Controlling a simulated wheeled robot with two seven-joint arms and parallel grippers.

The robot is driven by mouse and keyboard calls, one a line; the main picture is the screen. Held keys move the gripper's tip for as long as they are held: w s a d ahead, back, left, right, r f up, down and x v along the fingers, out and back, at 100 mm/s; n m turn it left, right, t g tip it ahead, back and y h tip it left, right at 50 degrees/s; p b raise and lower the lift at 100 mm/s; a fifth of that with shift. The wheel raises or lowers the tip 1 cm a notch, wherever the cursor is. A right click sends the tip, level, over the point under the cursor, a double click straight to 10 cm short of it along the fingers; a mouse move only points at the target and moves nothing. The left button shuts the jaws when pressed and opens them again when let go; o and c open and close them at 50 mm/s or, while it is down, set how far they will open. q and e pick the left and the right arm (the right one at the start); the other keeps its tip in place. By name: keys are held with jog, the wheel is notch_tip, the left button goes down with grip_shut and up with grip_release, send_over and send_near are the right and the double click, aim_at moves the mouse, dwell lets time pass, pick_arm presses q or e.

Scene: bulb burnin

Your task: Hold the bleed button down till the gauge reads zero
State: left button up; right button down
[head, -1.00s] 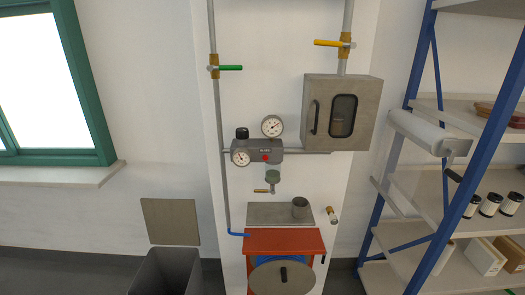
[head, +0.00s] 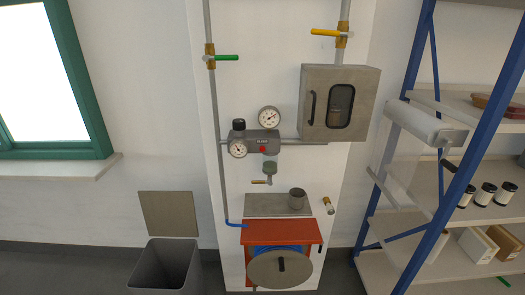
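The bleed button (head: 263,149) is a small red button on the front of a dark grey regulator block (head: 252,138) on the white wall panel. One round white gauge (head: 269,117) stands above the block. A second gauge (head: 238,149) sits at its lower left, beneath a black knob (head: 239,125). The dials are too small to read exactly. Nothing touches the button. Neither of my grippers shows in the head view.
A grey cabinet (head: 313,104) with a dark window hangs right of the block. Green (head: 228,57) and yellow (head: 323,32) valve levers sit above. A red reel stand (head: 270,232) stands below, a grey bin (head: 163,265) at left and a blue-framed shelf (head: 425,170) at right.

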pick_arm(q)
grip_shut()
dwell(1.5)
